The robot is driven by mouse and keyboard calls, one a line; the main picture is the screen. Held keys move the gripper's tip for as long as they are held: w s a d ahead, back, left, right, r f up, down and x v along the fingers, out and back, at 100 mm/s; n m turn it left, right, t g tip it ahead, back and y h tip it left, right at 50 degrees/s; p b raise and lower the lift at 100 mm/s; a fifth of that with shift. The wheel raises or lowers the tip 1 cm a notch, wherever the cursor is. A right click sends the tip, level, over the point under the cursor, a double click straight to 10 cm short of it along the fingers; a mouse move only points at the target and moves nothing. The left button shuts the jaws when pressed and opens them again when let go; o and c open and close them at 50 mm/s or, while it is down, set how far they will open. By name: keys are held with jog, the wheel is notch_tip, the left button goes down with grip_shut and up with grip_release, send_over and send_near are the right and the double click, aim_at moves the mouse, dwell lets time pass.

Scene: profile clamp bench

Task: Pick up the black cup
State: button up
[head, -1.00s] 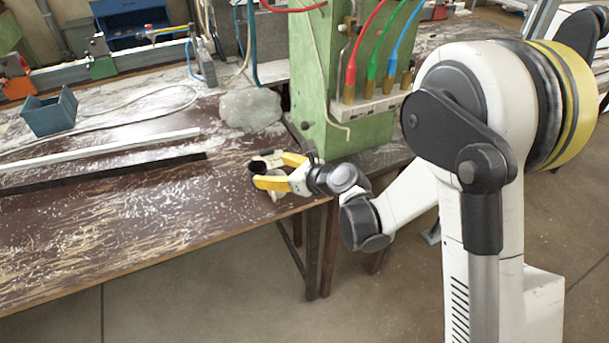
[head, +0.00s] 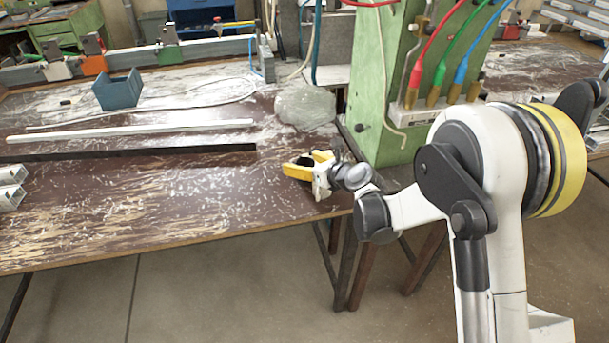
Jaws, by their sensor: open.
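My gripper (head: 309,165), with yellow fingers, is over the right end of the brown workbench (head: 180,222), near its front right corner. Its fingers point left and are apart. A small dark thing (head: 305,160) shows between the fingers. It may be the black cup, but it is too small and too covered by the fingers to be sure. I cannot tell whether the fingers touch it. No other black cup can be made out.
A crumpled clear plastic bag (head: 305,106) lies behind my gripper. A green machine post (head: 385,90) with coloured hoses stands to the right. A white bar (head: 130,132), a black bar (head: 130,152) and a blue bin (head: 118,90) are on the left.

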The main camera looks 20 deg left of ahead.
jog(key=c, duration=1.4)
jog(key=shift+r, duration=0.15)
